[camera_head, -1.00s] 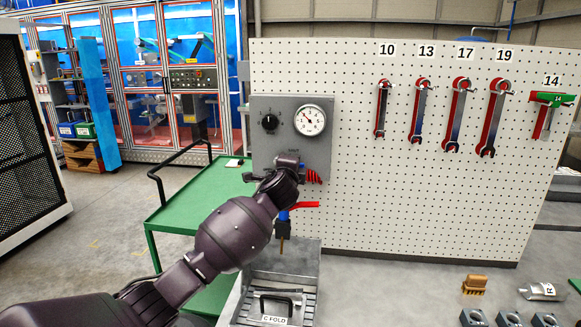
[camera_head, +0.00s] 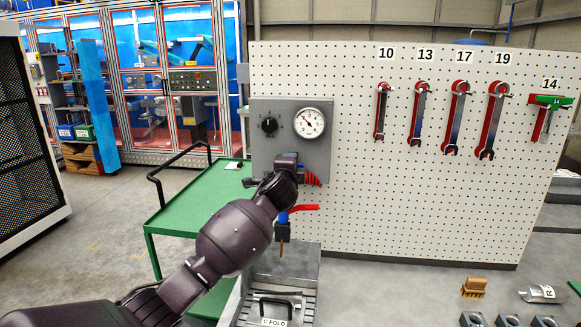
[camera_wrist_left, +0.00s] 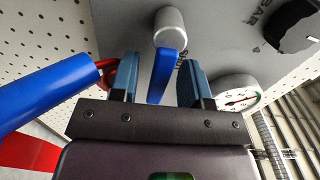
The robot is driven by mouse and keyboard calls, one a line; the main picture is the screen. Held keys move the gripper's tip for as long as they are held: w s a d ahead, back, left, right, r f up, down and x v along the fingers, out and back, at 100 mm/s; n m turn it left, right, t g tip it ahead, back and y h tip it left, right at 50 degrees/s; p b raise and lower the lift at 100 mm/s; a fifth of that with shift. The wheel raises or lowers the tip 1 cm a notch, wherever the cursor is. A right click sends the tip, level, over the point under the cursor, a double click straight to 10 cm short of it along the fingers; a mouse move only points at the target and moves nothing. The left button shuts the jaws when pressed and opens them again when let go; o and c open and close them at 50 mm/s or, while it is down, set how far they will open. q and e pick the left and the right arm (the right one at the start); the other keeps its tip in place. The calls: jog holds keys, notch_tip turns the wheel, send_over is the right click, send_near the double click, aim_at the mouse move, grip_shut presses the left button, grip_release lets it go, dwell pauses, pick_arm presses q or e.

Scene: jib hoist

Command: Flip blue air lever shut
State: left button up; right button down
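In the left wrist view, a blue lever (camera_wrist_left: 167,70) hangs from a silver round knob (camera_wrist_left: 170,28) on the grey panel. My left gripper (camera_wrist_left: 158,78) is open, with its blue-padded fingers on either side of the lever. The lever lies nearer the right-hand finger; I cannot tell whether they touch. In the head view, my left gripper (camera_head: 286,162) is at the lower part of the grey panel (camera_head: 318,160), and my wrist hides most of the lever there. My right gripper is not in view.
A pressure gauge (camera_head: 309,123) and black selector knob (camera_head: 269,125) sit above on the panel. A blue pipe (camera_wrist_left: 45,92) passes close to the left finger in the wrist view. A red handle (camera_head: 304,208) is below. Wrenches hang on the pegboard (camera_head: 350,200) to the right.

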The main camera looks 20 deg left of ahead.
pick_arm(q)
jog(key=shift+s, duration=0.1)
jog(key=v, duration=1)
jog(key=shift+s+b, duration=0.25)
jog(key=shift+b, duration=0.05)
dwell(0.3)
jog(key=s+f+n+g+h, duration=0.1)
jog(key=s+f+n+g, duration=0.6)
jog(key=s+f, duration=1.3)
jog(key=s+d+f+n+g+h, duration=0.1)
jog(key=s+f+n+g, duration=0.25)
jog(key=s, duration=0.75)
jog(key=s+d+f+n+g+h, duration=0.1)
jog(key=s+f+n+g+h, duration=0.25)
jog(key=s, duration=0.75)
jog(key=w+f+t+y, duration=0.1)
jog(key=w+f+t, duration=0.6)
jog(key=f, duration=0.4)
jog(key=shift+f+t, duration=0.35)
jog(key=shift+t, duration=0.35)
